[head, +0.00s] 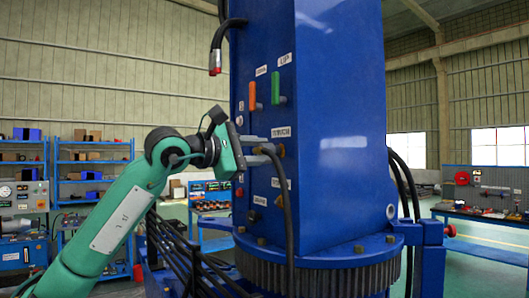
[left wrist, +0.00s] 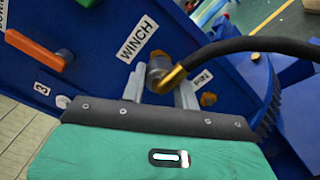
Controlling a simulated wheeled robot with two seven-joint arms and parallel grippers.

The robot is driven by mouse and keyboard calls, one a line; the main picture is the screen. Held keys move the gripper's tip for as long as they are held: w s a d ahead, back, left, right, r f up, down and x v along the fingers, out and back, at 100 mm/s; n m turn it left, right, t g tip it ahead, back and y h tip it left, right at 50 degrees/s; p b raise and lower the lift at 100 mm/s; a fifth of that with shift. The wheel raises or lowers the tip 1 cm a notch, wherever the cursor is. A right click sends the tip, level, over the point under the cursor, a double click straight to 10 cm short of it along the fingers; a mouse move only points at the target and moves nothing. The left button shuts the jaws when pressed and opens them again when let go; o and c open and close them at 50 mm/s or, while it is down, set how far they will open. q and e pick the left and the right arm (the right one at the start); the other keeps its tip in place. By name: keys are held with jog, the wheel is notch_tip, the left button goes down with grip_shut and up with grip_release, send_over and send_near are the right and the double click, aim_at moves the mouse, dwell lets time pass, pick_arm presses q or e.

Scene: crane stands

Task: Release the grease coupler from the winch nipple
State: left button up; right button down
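The grease coupler (left wrist: 158,70) is a grey cylinder with a brass elbow (left wrist: 172,80) and a thick black hose (left wrist: 250,46), beside the WINCH label (left wrist: 139,40) on the blue column. The nipple is hidden behind the coupler. My left gripper (left wrist: 160,88) has one grey finger on each side of the coupler, seemingly closed against it. In the head view my left gripper (head: 262,149) reaches the column's left face, where the hose (head: 287,200) bends down from the coupler. My right gripper is in neither view.
The blue column (head: 340,120) carries an orange handle (head: 252,96) and a green handle (head: 275,88) above my gripper. Another hose with a red end (head: 215,62) hangs at upper left. Below is a toothed ring (head: 330,280). Shelves (head: 92,170) and a workbench (head: 485,215) stand behind.

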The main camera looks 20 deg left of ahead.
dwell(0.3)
pick_arm(q)
jog(key=shift+s, duration=0.15)
jog(key=shift+s+a+b, duration=0.3)
jog(key=shift+b+v, duration=0.5)
jog(key=shift+v, duration=1.1)
